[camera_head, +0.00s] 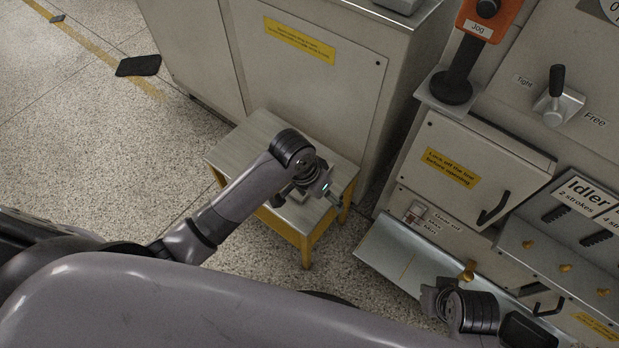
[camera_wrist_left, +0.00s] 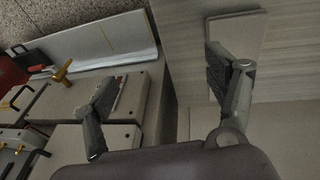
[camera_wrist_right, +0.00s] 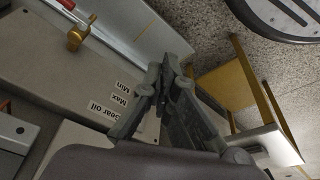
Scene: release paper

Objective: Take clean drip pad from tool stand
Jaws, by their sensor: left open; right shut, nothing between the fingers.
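The tool stand (camera_head: 235,150), a small table with a brushed metal top and yellow legs, stands against the grey cabinet. My left gripper (camera_head: 322,196) is over the right part of its top; the left wrist view shows its fingers (camera_wrist_left: 165,88) spread wide with nothing between them. A flat pale grey pad (camera_wrist_left: 244,35) lies on the stand top in that view, partly behind the right-hand finger. I cannot tell whether that finger touches it. In the head view the arm hides the pad. My right gripper (camera_wrist_right: 158,92) is shut and empty, beside the machine front.
The machine at right has a metal tray (camera_head: 385,250), a brass knob (camera_head: 467,271) and a black door handle (camera_head: 493,208) close to my right arm. The grey cabinet (camera_head: 310,85) closes off the back of the stand. Speckled floor at left is largely clear.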

